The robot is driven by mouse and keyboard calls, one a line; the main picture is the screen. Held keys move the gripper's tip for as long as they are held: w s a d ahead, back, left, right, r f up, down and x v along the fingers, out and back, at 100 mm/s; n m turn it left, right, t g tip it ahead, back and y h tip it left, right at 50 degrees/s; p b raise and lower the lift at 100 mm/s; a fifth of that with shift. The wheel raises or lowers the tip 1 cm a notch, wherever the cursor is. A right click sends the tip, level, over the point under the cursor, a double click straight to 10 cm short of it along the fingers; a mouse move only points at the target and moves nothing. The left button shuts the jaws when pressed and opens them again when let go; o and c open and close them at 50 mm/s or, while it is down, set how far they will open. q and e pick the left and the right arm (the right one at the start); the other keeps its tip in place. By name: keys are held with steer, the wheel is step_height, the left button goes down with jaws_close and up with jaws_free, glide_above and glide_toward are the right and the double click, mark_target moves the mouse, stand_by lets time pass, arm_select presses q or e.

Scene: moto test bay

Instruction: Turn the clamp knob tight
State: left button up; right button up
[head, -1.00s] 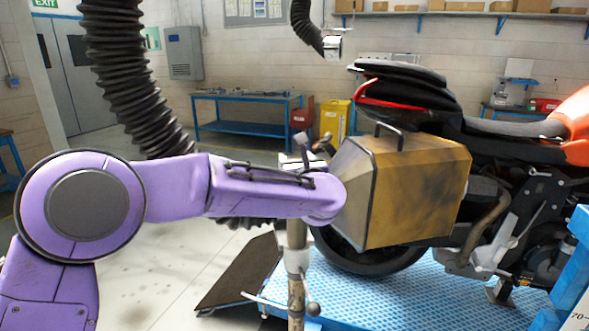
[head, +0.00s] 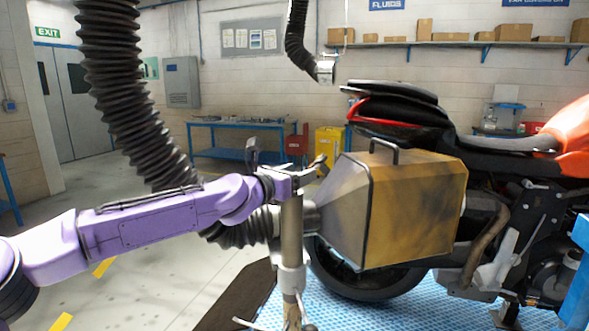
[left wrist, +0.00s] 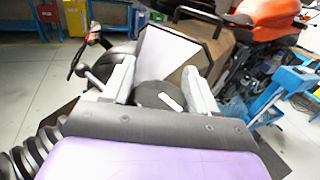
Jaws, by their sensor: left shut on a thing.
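My left gripper (head: 288,182) is at the top of an upright metal stand post (head: 291,230), in front of the tan, funnel-shaped hood (head: 412,208). In the left wrist view, the two pale fingers of my left gripper (left wrist: 157,80) stand on either side of a dark round clamp knob (left wrist: 150,92) with a white mark on it. The gripper is shut on this knob. In the head view the knob is hidden or too small to make out. My right gripper is not in view.
A motorcycle (head: 490,140) stands on a blue ribbed platform (head: 375,308) behind the hood. A black corrugated hose (head: 125,90) hangs at the left. A blue workbench (head: 240,125) and yellow cabinet (head: 330,142) stand behind. The floor at lower left is clear.

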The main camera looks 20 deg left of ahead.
arm_select(q)
steer(key=m+g+h+p, duration=0.2)
steer(key=h+p, duration=0.1)
steer(key=p, duration=0.1)
steer(key=m+g+h+p, duration=0.3)
steer(key=p, duration=0.1)
steer(key=d+m+g+h+p, duration=0.1)
steer(key=m+g+h+p, duration=0.1)
steer(key=p, duration=0.3)
steer(key=shift+s+r+m+g+h, duration=0.15)
steer(key=shift+s+m+g+h, duration=0.25)
steer(key=shift+h, duration=0.1)
steer(key=shift+s+f+m+g+h+p, duration=0.15)
steer(key=shift+m+g+h+p, duration=0.15)
steer(key=shift+m+g+p, duration=0.35)
steer(key=shift+f+m+g+h+p, duration=0.1)
steer(key=shift+m+g+h+p, duration=0.25)
steer(key=shift+g, duration=0.5)
steer(key=o, duration=1)
steer(key=b+v, duration=0.3)
steer(key=v, duration=0.7)
steer(key=shift+a, duration=0.2)
